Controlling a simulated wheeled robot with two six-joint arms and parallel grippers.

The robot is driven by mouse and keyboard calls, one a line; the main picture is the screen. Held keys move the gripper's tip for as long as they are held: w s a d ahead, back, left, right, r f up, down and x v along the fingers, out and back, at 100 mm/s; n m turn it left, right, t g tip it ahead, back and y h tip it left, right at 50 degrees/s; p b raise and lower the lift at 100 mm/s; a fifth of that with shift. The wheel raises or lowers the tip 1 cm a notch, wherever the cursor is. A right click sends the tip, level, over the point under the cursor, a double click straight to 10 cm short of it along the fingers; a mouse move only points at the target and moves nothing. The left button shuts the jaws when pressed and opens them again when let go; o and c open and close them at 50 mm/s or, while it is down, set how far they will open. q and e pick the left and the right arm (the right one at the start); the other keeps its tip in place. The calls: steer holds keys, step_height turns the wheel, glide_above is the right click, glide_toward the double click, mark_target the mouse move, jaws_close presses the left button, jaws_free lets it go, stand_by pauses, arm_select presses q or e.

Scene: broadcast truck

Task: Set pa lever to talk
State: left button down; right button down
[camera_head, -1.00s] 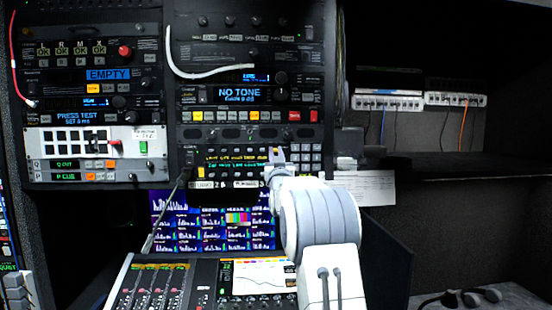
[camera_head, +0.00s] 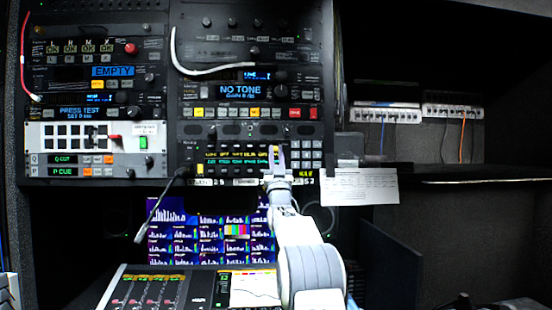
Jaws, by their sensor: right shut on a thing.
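The intercom panel (camera_head: 222,149) is in the right-hand rack, with green and yellow lettered displays and a gooseneck microphone (camera_head: 163,207) at its lower left. My right gripper (camera_head: 276,158) reaches up to the right part of this panel, beside its keypad (camera_head: 306,154). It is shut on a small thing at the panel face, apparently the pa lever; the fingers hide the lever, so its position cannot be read. My left gripper cannot be made out.
An audio mixer (camera_head: 150,290) stands below, in front of a monitor (camera_head: 188,232) with coloured tiles. A white panel (camera_head: 98,141) with a red lever is in the left rack. A paper sheet (camera_head: 360,186) hangs right of my gripper; the shelf beyond has patch strips.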

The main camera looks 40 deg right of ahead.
steer(key=c, duration=0.8)
jaws_free()
steer(key=shift+f, duration=0.1)
steer(key=shift+s+a+f+b, duration=0.1)
steer(key=shift+s+f+b, duration=0.15)
steer(key=shift+b, duration=0.2)
steer(key=b+v, duration=0.6)
steer(key=v, duration=0.3)
steer(key=shift+s+a+f, duration=0.15)
steer(key=shift+f, duration=0.1)
